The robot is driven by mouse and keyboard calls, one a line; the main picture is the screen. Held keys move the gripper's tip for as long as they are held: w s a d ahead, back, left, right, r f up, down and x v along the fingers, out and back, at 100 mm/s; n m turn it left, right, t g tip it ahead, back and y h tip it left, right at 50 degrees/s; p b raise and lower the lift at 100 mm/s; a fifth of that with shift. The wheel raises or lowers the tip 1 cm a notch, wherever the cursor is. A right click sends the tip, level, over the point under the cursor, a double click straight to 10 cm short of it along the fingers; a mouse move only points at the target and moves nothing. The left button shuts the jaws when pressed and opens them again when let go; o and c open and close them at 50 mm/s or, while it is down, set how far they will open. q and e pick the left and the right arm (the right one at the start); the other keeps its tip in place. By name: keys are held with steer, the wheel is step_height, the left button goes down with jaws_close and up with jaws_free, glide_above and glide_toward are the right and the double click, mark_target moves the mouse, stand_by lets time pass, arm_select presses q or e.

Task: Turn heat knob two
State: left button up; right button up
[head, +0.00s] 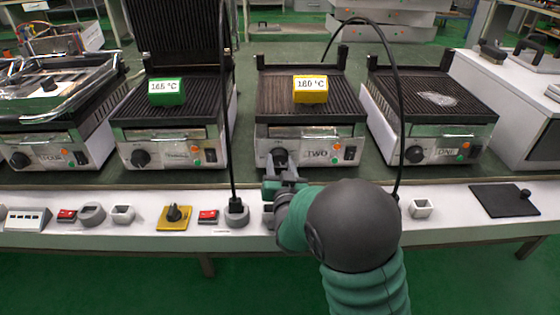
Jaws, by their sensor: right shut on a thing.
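The heater labelled TWO (310,131) stands in the middle of the bench, with a ribbed black plate and a yellow block reading a temperature (310,89) on top. Its black heat knob (280,157) is at the left of its silver front panel, partly hidden by my right gripper. My right gripper (281,170) reaches up from below and is shut on the knob. My right forearm covers part of the bench edge below the heater. My left gripper is not in view.
Similar heaters stand on both sides, including ONE (433,135) at right and one with a green block (167,92) at left. Black cables hang down beside heater TWO. A yellow-plated knob (174,217) and red switches (208,217) sit on the white front ledge.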

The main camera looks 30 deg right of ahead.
steer(key=shift+r+n+p, duration=0.45)
steer(key=shift+n+p, duration=0.15)
steer(key=shift+n, duration=0.2)
steer(key=shift+f+n+p, duration=0.1)
steer(key=shift+n+p, duration=0.2)
steer(key=shift+n, duration=0.1)
steer(key=shift+f+n, duration=0.15)
steer(key=shift+n, duration=0.15)
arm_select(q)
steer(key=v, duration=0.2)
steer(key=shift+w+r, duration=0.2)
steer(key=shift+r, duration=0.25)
arm_select(e)
steer(key=shift+f, duration=0.1)
steer(key=o, duration=1.4)
steer(key=shift+w, duration=0.1)
steer(key=shift+c, duration=0.2)
